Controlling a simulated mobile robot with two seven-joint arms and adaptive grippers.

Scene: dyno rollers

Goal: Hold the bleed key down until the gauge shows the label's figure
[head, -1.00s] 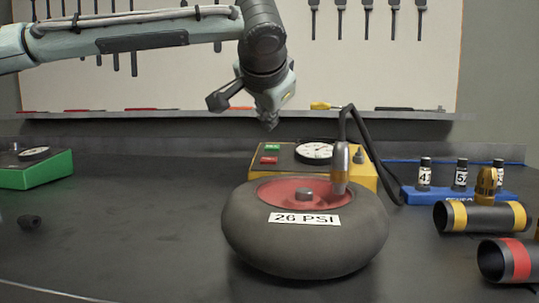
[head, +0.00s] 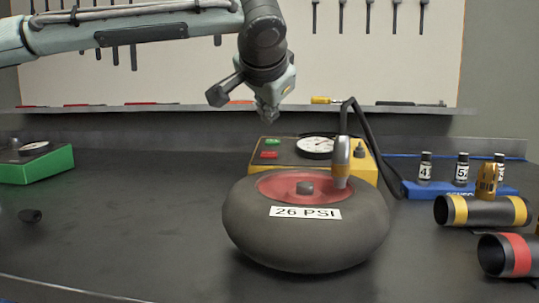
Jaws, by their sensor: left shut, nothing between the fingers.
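A black tire with a red hub (head: 305,225) lies flat on the bench, with a white label (head: 305,212) reading 26 PSI. Behind it stands a yellow box (head: 285,158) with a round gauge (head: 316,146), a green key (head: 271,142) and a red key (head: 269,155); their lettering and the gauge reading are too small to read. A black hose (head: 368,135) runs from beside the box to a metal chuck (head: 341,160) on the tire's hub. My left gripper (head: 267,118) is shut and empty, pointing down above and behind the keys, apart from them. My right gripper is out of view.
A blue rack (head: 440,189) of labelled bottles and banded cylinders (head: 485,212) stand at the right. The bench's left middle is clear.

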